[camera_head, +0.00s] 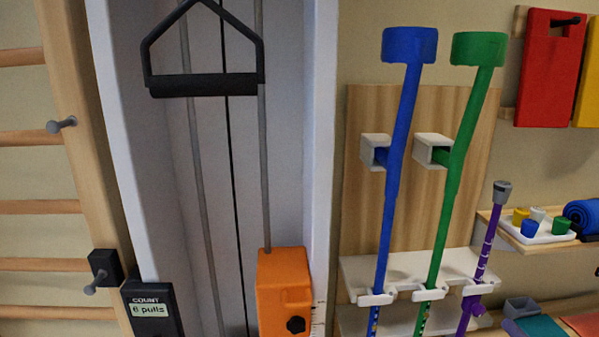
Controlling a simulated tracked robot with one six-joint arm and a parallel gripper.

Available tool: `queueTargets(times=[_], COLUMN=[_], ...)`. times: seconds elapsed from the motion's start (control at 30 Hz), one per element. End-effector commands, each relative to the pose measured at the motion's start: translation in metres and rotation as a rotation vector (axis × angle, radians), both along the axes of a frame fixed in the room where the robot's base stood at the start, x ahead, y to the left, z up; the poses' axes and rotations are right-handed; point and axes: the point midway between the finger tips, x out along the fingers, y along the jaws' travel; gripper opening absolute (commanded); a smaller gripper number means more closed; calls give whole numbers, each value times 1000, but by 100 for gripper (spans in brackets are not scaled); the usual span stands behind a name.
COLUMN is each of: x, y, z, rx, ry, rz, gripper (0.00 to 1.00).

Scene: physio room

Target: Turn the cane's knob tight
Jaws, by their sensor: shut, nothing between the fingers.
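A purple cane (484,255) with a grey top (502,190) leans slightly in the rack at the right. A white clip (479,288) on the rack's shelf holds its shaft. A small purple knob (478,309) sticks out on the cane's lower part, just below the clip. Light marks run along the shaft. The cane's lower end is cut off by the frame edge. Whether the knob is loose or tight cannot be told. My gripper is not in view.
A blue crutch (396,165) and a green crutch (457,172) stand left of the cane. A small shelf (490,216) with a tray of coloured cups is to its right. An orange block (283,285) with a black knob (295,325) and a handle (204,85) are further left.

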Motion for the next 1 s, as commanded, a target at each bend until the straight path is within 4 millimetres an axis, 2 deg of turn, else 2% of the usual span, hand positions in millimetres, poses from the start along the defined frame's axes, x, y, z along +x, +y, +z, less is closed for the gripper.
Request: queueTargets(times=[0.17, 0.27, 0.3, 0.47, 0.6, 0.7, 0.9, 1.0], x=[15, 23, 25, 24, 9, -6, -43, -62], y=[43, 85, 104, 183, 243, 279, 330, 346], z=[11, 20, 23, 32, 33, 33, 29, 27], rx=[-100, -202, -251, -483, -704, -869, -1214, -1395], ry=[27, 49, 59, 84, 88, 80, 33, -5], rz=[126, 248, 306, 551, 762, 906, 1176, 1298], gripper=[0, 0, 0, 0, 0, 0, 0, 0])
